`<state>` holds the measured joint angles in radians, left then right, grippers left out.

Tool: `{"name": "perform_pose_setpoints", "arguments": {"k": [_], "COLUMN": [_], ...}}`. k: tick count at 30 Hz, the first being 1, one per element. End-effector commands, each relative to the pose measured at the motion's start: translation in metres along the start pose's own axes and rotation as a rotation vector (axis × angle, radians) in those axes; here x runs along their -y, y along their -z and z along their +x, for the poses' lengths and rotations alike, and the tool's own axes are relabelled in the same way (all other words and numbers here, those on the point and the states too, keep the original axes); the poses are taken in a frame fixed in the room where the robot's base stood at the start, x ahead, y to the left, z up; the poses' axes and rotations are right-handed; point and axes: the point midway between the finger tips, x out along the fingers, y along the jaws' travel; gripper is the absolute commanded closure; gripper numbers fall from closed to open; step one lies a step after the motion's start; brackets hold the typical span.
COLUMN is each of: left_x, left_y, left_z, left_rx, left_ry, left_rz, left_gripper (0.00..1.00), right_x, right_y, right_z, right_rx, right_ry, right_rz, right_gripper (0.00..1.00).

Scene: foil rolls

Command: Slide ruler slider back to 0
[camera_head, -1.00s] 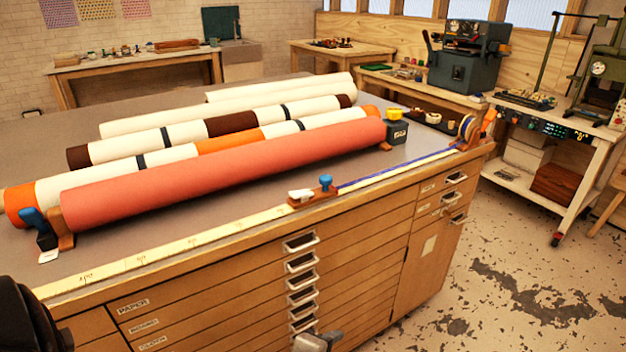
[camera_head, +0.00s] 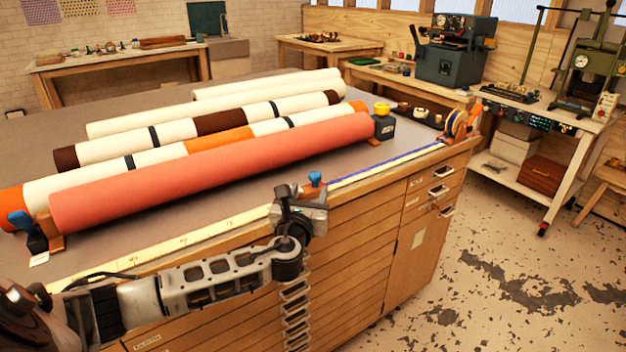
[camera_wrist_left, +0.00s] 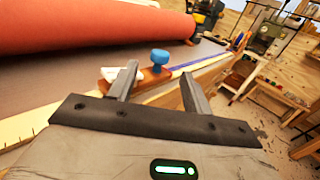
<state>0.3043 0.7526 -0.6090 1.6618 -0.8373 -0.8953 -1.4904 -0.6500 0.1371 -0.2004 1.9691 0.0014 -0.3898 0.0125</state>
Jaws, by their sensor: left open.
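The ruler (camera_head: 215,228) runs along the front edge of the table top, pale on the left, with a blue strip (camera_head: 375,169) to the right of the slider. The slider's blue knob (camera_head: 315,178) shows just behind my left gripper (camera_head: 297,190) in the head view; the gripper hides most of the slider body. In the left wrist view the slider is a brown block (camera_wrist_left: 150,77) with a blue knob and a white piece on its left. My left gripper (camera_wrist_left: 160,90) is open, its two fingers pointing toward the slider, with nothing between them that I can see gripped. My right gripper is not in view.
A red roll (camera_head: 215,172) and several white, orange and brown rolls lie behind the ruler. A blue-knobbed end stop (camera_head: 30,235) stands at left, and a tape holder (camera_head: 460,125) at the far right corner. Drawer handles stick out below the table edge.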

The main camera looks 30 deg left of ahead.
Motion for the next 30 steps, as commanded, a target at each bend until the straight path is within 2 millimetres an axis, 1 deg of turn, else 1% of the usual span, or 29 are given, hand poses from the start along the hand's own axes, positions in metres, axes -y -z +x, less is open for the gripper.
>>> {"name": "perform_pose_setpoints", "arguments": {"k": [1,3,6,9,14,21,22,23,24,26,27,30], "left_x": [0.0,0.0,0.0,0.0,0.0,0.001,0.001,0.001,0.001,0.001,0.0,0.001], "left_y": [-0.001,-0.001,0.0,0.0,0.001,0.001,0.001,0.001,0.001,0.001,0.001,0.001], "left_z": [0.012,0.025,0.04,0.05,0.058,0.058,0.058,0.058,0.058,0.058,0.058,0.058], "left_rx": [0.001,0.001,0.0,0.0,-0.001,-0.001,-0.001,-0.002,-0.002,-0.002,-0.002,-0.002], "left_ry": [-0.003,-0.003,-0.001,-0.001,0.001,0.001,0.001,0.001,0.001,0.001,0.001,0.001], "left_rz": [-0.002,-0.001,-0.003,-0.002,-0.002,-0.002,-0.002,-0.002,-0.002,-0.002,-0.002,-0.002], "left_gripper": [0.51,0.51,0.51,0.51,0.51,0.51,0.53,0.62,0.73,0.89,1.0,1.0], "right_x": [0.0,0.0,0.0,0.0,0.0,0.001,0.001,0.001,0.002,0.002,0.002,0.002], "right_y": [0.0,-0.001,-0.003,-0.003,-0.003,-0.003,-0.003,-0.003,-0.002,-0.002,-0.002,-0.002], "right_z": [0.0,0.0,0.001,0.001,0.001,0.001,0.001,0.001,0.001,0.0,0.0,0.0], "right_rx": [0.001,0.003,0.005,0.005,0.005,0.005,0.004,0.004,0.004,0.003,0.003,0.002], "right_ry": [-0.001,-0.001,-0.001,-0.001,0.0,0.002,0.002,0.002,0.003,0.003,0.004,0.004], "right_rz": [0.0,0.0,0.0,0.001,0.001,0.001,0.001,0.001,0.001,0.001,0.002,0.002], "right_gripper": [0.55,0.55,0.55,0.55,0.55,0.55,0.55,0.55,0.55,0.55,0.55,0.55]}}
